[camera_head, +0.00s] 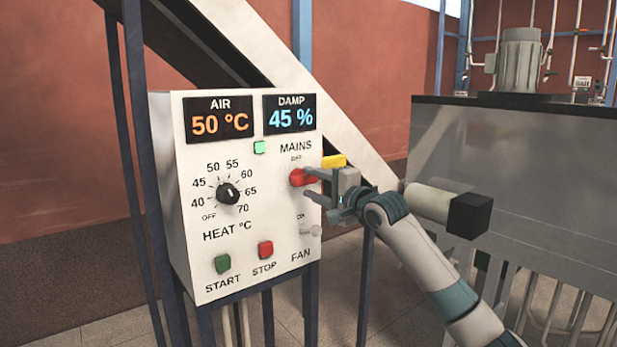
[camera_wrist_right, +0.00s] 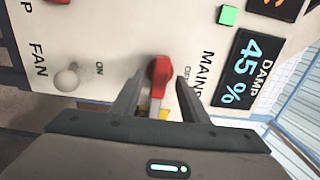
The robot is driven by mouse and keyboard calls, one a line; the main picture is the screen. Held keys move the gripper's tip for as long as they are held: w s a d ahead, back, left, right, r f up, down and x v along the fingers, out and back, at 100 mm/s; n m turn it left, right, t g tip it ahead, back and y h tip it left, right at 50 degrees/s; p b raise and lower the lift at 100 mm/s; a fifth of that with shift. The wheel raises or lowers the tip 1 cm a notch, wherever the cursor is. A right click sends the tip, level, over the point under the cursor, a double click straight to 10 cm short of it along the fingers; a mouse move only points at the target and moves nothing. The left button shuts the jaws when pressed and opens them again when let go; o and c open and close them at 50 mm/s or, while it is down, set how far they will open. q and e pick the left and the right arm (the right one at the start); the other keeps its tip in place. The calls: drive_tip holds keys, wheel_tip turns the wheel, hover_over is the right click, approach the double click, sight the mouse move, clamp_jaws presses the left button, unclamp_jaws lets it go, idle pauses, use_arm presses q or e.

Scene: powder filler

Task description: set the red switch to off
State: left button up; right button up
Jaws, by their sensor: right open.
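The red switch (camera_head: 301,177) is on the front of the white control box, under the word MAINS. In the head view its red part lies just below the small OFF lettering, with ON lettering farther down. In the right wrist view the red switch (camera_wrist_right: 159,75) shows between my fingertips, nearer the OFF side than the ON side. My right gripper (camera_head: 308,184) is open, its fingers reaching in from the right, one on each side of the switch. I cannot tell whether a finger touches it. The switch's base is partly hidden. My left gripper is out of view.
The white fan knob (camera_head: 312,231) sits below the switch. The red stop button (camera_head: 265,249), green start button (camera_head: 222,263) and black heat dial (camera_head: 228,194) are farther left. A yellow piece (camera_head: 334,161) shows behind my gripper. A grey tank (camera_head: 520,170) stands at right.

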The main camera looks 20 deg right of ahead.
drive_tip(key=shift+x, duration=1)
clamp_jaws()
